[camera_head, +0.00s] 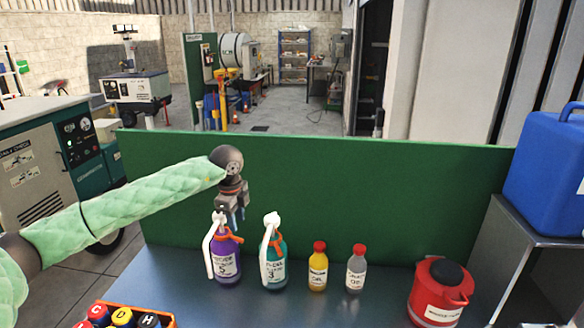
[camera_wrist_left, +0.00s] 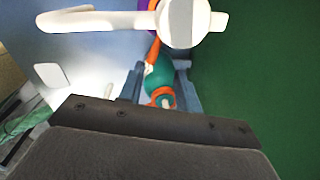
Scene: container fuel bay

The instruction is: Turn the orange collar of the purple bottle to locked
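The purple bottle (camera_head: 226,264) stands upright on the bench, labelled 5, with a white spray head (camera_head: 212,245) and an orange collar (camera_head: 237,239) at its neck. My left gripper (camera_head: 233,216) points down just above and close behind the bottle's head. Its two fingers are apart with nothing held between them; touching cannot be told. In the left wrist view the fingers (camera_wrist_left: 160,88) frame part of a teal bottle (camera_wrist_left: 157,74) with orange at its neck, and a white spray head (camera_wrist_left: 178,20) crosses the top. The collar's lock position is too small to read. My right gripper is out of view.
Right of the purple bottle stand a teal spray bottle (camera_head: 273,266), a yellow bottle (camera_head: 317,272), a grey bottle (camera_head: 356,274) and a red container (camera_head: 440,292). A green panel (camera_head: 370,190) rises behind. An orange crate (camera_head: 165,314) is at the front left.

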